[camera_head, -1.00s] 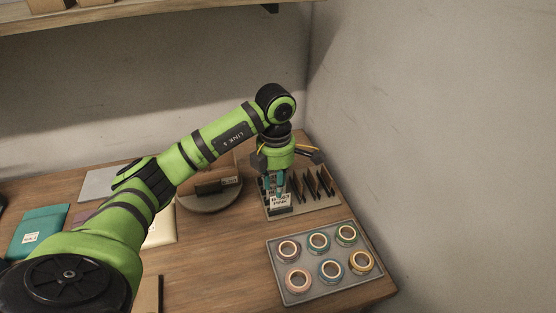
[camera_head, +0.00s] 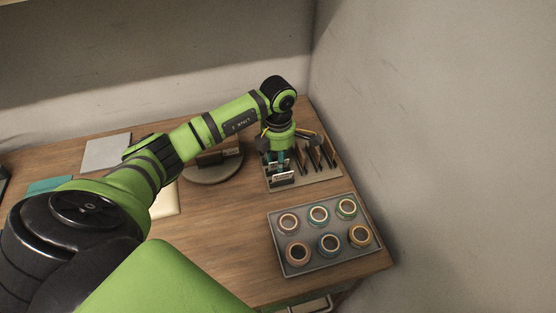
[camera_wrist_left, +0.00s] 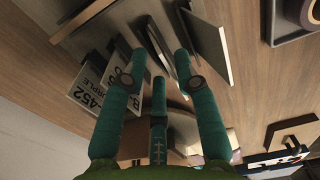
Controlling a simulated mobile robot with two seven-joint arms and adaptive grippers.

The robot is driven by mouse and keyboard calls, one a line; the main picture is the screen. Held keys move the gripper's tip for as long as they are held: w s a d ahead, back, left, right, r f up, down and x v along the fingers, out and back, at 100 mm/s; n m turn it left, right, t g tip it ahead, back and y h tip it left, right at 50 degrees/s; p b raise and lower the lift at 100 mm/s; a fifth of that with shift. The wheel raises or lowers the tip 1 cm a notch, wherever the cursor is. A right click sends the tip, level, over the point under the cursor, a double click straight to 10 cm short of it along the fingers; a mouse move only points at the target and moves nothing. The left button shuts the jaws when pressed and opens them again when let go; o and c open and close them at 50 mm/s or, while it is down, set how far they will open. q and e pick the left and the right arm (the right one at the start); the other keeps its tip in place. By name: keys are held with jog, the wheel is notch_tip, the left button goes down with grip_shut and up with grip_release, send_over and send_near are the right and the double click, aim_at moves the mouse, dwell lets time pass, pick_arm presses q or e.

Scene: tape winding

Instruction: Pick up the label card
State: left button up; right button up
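The rack (camera_head: 322,178) of upright cards stands near the back right corner of the table. A label card (camera_head: 282,178) with a pale printed face stands at its front left. My left gripper (camera_head: 277,163) points down over this part of the rack, its teal fingers just behind the card's top. In the left wrist view, the fingers (camera_wrist_left: 160,62) are spread apart, with dark upright plates beyond and between their tips. A white label card (camera_wrist_left: 88,88) reading "452" and "PURPLE" lies left of the fingers, partly covered by one. No firm grip shows. My right gripper is out of view.
A grey tray (camera_head: 304,268) with several tape rolls lies in front of the rack. A round stand (camera_head: 213,172) is left of it. A grey sheet (camera_head: 106,153) lies at the back left. Walls close off the back and right.

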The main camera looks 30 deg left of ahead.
pick_arm(q)
jog(key=shift+r, duration=0.2)
grip_shut()
